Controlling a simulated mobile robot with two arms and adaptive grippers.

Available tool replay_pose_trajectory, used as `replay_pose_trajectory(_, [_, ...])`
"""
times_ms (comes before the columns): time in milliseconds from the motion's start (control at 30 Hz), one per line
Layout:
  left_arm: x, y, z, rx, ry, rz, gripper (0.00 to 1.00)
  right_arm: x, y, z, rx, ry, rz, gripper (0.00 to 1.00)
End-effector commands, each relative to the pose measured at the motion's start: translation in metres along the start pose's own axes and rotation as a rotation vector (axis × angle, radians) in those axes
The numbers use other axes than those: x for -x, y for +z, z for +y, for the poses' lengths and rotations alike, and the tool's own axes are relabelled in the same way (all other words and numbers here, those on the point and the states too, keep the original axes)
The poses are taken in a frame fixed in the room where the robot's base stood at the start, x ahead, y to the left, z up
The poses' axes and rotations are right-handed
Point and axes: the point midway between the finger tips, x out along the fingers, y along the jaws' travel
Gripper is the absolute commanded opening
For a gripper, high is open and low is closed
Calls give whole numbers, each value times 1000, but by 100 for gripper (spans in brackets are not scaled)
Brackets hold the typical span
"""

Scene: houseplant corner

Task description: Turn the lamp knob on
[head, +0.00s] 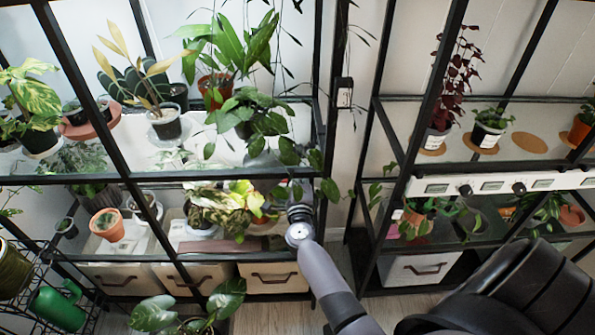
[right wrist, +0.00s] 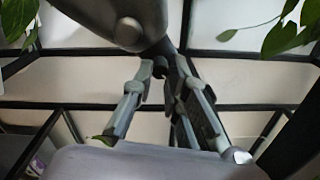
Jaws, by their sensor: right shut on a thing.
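My right gripper (head: 298,200) reaches into the left shelf rack, among leaves at the middle level. A grey rounded body (head: 262,160), which looks like the lamp, is partly hidden by leaves just above and left of the gripper. In the right wrist view the grey lamp body (right wrist: 115,15) hangs at the top. A small dark knob (right wrist: 160,64) sits at its lower edge, between the fingertips of my right gripper (right wrist: 163,75). The fingers are shut on the knob. Whether it is turned cannot be told. My left gripper is not in view.
Black rack posts (head: 322,110) stand close beside the gripper. Potted plants crowd the shelves, with trailing leaves (head: 328,188) near my wrist. Beige drawers (head: 272,277) are below. Bare floor (head: 345,262) shows between the racks.

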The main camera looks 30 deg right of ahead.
Motion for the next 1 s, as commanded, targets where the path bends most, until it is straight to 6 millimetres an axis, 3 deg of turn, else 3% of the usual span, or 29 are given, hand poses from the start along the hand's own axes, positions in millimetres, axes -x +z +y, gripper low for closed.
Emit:
replay_pose_trajectory(467, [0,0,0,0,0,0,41,0,0,0,-14,1,0,0])
replay_pose_trajectory(500, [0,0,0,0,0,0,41,0,0,0,-14,1,0,16])
replay_pose_trajectory(700, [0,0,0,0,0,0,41,0,0,0,-13,1,0,29])
replay_pose_trajectory(800, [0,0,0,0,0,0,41,0,0,0,-13,0,0,35])
replay_pose_trajectory(1000, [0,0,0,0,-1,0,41,0,0,0,-12,0,0,35])
